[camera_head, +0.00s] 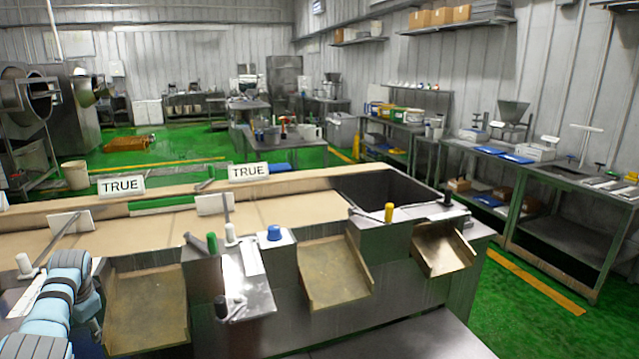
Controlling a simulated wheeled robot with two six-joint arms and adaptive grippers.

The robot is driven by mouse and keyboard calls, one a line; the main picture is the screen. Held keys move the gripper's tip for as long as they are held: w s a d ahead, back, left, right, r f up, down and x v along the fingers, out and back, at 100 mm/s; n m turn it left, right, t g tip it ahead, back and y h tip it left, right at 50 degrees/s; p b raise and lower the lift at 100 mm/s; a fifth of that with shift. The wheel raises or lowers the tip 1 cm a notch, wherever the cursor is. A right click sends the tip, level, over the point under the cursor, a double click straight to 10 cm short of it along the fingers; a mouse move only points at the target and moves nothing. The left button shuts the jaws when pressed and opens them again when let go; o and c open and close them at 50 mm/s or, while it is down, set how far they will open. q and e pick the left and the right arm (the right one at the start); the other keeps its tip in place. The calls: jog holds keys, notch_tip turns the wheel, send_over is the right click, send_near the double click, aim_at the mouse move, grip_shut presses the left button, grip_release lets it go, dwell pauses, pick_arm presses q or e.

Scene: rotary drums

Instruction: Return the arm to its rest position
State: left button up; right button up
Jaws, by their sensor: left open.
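My left arm comes in at the lower left, with light blue links and dark bands. My left gripper (84,288) is at the end of this arm, in front of the conveyor's near edge; its fingers are hard to make out. It is open, and I see nothing held in it. It is left of the first tan chute (146,312). My right arm and right gripper are not in view.
The tan conveyor (270,212) carries two TRUE signs (121,185) and ends at a dark bin (385,185). Several chutes line its front. A post with a white knob (25,264) stands close to my left arm. Green floor (560,325) is clear at right.

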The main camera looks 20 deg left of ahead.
pick_arm(q)
jog(key=s+a+f+m+t+y, duration=0.1)
jog(key=s+a+f+m+y, duration=0.2)
jog(key=s+f, duration=0.75)
jog(key=s+a+f+m+t+y, duration=0.15)
jog(key=s+a+f, duration=0.45)
jog(key=s, duration=0.7)
jog(key=s+d+f+n+g+h, duration=0.1)
jog(key=s+d+f+h, duration=0.15)
jog(key=d+f, duration=1)
jog(key=s+d+f+n+g+h, duration=0.15)
jog(key=s+d+f, duration=0.25)
jog(key=d+f, duration=0.9)
jog(key=s+d+f+n+h, duration=0.1)
jog(key=d+f+h, duration=0.1)
jog(key=d, duration=1.2)
jog(key=s+d+f+h, duration=0.1)
jog(key=d+h, duration=0.1)
jog(key=d, duration=1.2)
jog(key=shift+f+n, duration=0.35)
jog(key=shift+n, duration=0.05)
